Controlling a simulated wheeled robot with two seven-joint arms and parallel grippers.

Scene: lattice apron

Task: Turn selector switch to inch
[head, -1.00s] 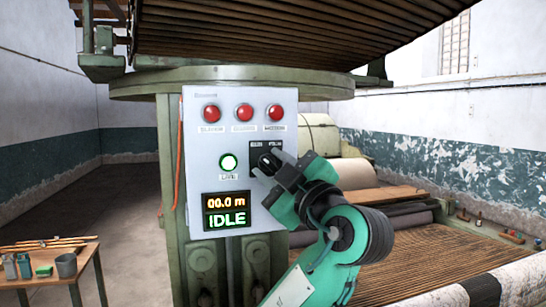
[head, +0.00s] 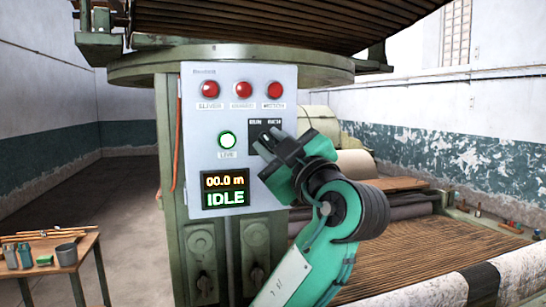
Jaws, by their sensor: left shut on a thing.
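The light grey control panel (head: 200,130) is on the green machine column. The selector switch's black plate (head: 258,127) is at the panel's right, with two small white labels along its top that are too small to read. My left gripper (head: 270,149) is at the plate's lower part, shut on the selector switch knob. The fingers and gripper body hide the knob, so its pointing direction cannot be told. The display (head: 225,190) reads 00.0 m and IDLE. My right gripper is not in view.
Three red lamps or buttons (head: 242,89) are in a row above the switch. A wooden table (head: 85,250) with small items stands at lower left. A slatted bed (head: 440,245) is at right.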

